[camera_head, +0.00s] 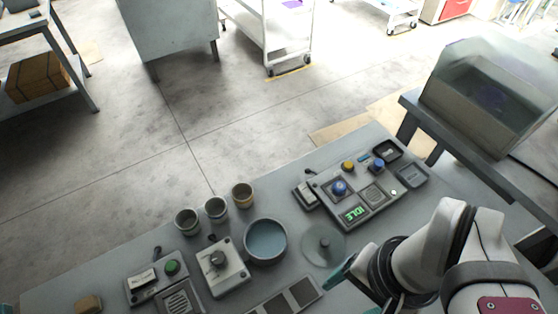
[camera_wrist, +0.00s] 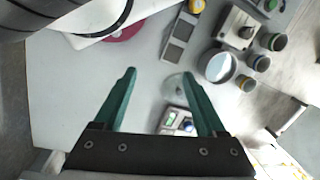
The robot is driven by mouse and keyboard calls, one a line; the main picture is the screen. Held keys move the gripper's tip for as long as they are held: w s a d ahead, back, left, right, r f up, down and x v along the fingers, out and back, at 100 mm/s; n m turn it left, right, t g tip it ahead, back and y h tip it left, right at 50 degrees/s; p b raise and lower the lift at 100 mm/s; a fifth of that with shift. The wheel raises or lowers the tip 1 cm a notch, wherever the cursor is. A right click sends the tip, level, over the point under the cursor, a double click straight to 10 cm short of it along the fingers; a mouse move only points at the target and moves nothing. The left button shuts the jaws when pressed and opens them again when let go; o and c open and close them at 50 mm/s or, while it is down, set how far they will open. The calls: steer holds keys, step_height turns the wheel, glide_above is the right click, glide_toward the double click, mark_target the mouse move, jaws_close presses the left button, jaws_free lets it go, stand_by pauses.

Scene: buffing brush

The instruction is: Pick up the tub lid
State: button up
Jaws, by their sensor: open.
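The tub lid (camera_head: 323,244) is a clear round disc with a small knob at its centre. It lies on the table just right of the blue-grey round tub (camera_head: 265,241), which is open at the top. In the wrist view the lid (camera_wrist: 174,86) is partly hidden behind the right finger, and the tub (camera_wrist: 217,67) is to its upper right. My gripper (camera_wrist: 159,73) is open, with two green fingers and nothing between them.
A control box (camera_head: 358,192) with a green IDLE display stands right of the lid. Three cups (camera_head: 216,209) stand behind the tub. A box with a knob (camera_head: 221,268) is left of it, and a dark-panelled tray (camera_head: 288,298) is in front.

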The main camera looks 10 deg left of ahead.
steer(key=shift+c, duration=0.2)
steer(key=shift+c, duration=0.5)
steer(key=n+h, duration=0.2)
steer(key=n, duration=0.8)
glide_above(325, 241)
step_height(325, 241, down, 4)
step_height(325, 241, down, 16)
steer(key=shift+f, duration=0.1)
jaws_close()
